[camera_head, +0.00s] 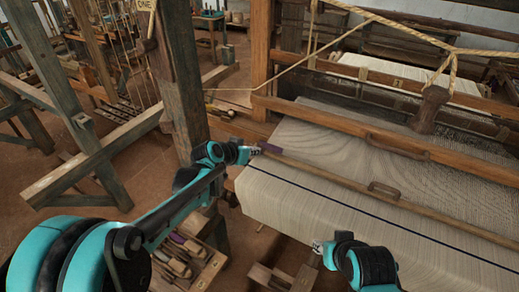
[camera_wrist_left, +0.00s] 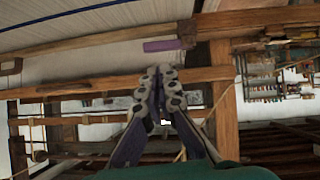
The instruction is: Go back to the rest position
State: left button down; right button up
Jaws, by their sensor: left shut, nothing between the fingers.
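My left arm reaches in from the left in the head view, and its gripper (camera_head: 254,151) is at the left edge of the woven cloth (camera_head: 300,205). The left wrist view shows this gripper (camera_wrist_left: 160,76) with its fingers together and nothing between them. A small purple piece (camera_head: 272,148) lies just past the fingertips; it also shows in the left wrist view (camera_wrist_left: 161,45), apart from the fingers. My right gripper (camera_head: 318,247) is low in the head view, in front of the cloth; its fingers are too small to read.
A thick wooden post (camera_head: 180,85) stands close beside my left arm. The loom's beam (camera_head: 370,125) and a rope (camera_head: 400,32) cross the right side. A wooden tray with shuttles (camera_head: 185,258) sits below my left forearm. Brown floor (camera_head: 110,230) shows at left.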

pick_arm(q)
jog(key=s+a+f+n+y+b, duration=0.1)
jog(key=s+a+f+b, duration=0.3)
jog(key=s, duration=0.7)
jog(key=s+a+f+n+g+y+b, duration=0.1)
jog(key=s+a+f+n+y+b, duration=0.1)
jog(key=s+a+f, duration=0.4)
jog(key=s+a+f+n+g+y+b, duration=0.1)
jog(key=s+a+f+b, duration=0.4)
jog(key=s, duration=1)
jog(key=shift+s+a+f+n+y+b, duration=0.2)
jog(key=shift+s+a+n+y+b, duration=0.15)
jog(key=shift+a+n+y+b, duration=0.55)
jog(key=shift+d+p, duration=0.1)
jog(key=shift+p, duration=0.25)
